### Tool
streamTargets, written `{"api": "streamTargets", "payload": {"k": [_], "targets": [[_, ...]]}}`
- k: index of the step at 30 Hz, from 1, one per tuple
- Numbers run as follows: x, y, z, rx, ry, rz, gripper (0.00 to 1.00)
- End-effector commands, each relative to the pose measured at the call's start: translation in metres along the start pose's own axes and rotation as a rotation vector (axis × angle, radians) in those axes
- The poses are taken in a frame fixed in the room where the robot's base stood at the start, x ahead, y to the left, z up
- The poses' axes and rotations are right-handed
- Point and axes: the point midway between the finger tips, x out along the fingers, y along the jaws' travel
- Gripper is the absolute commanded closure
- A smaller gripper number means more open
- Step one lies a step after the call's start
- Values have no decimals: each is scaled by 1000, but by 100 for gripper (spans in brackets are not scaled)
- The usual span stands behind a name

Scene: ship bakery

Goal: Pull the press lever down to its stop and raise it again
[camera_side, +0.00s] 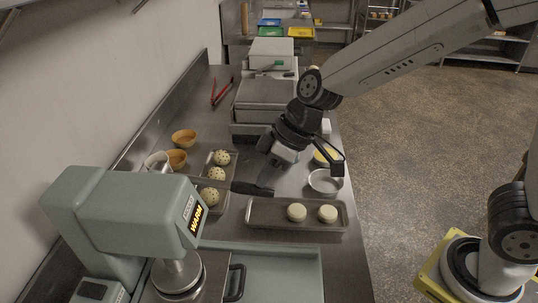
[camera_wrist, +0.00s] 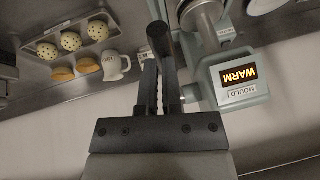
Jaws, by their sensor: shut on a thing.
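The press is a grey-green machine (camera_side: 130,205) at the lower left of the side view, with a lit "WARM" sign and a round metal press head (camera_side: 177,275) below. In the wrist view the press (camera_wrist: 232,78) is upside down at the right. Its lever has a dark grip (camera_side: 250,188), which sticks out to the right of the press housing at about the height of its top. My gripper (camera_side: 268,178) is shut on this lever grip. In the wrist view my fingers (camera_wrist: 164,70) close around the dark grip (camera_wrist: 159,38). The lever's inner end is hard to make out.
A round tin (camera_side: 325,190) sits near the counter's right edge.

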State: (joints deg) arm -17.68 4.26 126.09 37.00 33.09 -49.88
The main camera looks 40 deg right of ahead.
Motion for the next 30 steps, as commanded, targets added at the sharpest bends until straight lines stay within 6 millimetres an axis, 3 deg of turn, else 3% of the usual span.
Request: {"api": "streamTargets", "payload": {"k": [1, 5, 13, 30], "targets": [[8, -2, 9, 5, -26, -8, 100], [-1, -1, 5, 3, -21, -6, 100], [-39, 1, -11, -2, 5, 2, 100], [-106, 8, 20, 0, 7, 3, 100]]}}
